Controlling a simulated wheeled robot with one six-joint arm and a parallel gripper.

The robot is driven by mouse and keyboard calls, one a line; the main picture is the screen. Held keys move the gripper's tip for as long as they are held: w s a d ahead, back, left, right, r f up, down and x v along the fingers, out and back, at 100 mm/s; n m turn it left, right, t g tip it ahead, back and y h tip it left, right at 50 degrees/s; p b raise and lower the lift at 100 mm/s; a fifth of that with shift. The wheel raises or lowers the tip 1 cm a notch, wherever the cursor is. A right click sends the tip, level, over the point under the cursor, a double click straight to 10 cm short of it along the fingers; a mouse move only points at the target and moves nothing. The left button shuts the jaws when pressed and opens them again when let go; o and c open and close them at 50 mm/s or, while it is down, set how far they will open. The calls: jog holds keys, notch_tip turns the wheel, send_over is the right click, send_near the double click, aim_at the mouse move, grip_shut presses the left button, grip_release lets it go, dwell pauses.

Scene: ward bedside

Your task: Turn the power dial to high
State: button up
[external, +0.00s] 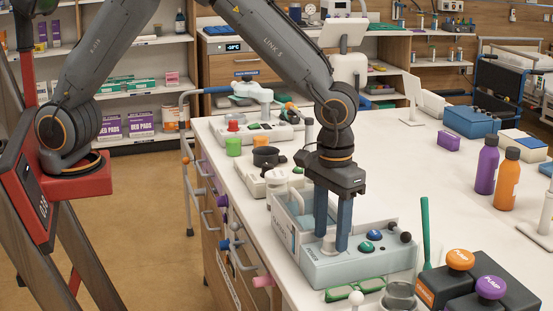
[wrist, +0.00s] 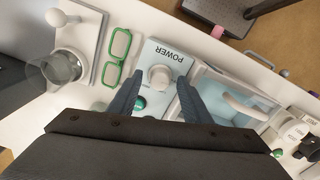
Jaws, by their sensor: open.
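The power dial (wrist: 160,77) is a round pale knob on a light blue device (wrist: 165,52), below the printed word POWER. In the wrist view my gripper (wrist: 160,76) is open, with one finger on each side of the dial. Small gaps seem to show there, and I cannot tell whether either finger touches it. In the external view my gripper (external: 331,242) points straight down at the device (external: 355,268), and its fingers partly hide the dial (external: 328,243). The dial's setting marks are too small to read.
A green knob (external: 366,247), a blue knob (external: 375,235) and a black knob (external: 406,237) stand on the device close to my fingers. Green glasses (external: 355,289) and a glass jar (external: 400,296) lie in front. A clear-lidded bin (wrist: 225,95) adjoins the dial panel.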

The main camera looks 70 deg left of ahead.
jog(key=shift+f, duration=0.25)
jog(key=c, duration=1)
jog(key=shift+c, duration=0.2)
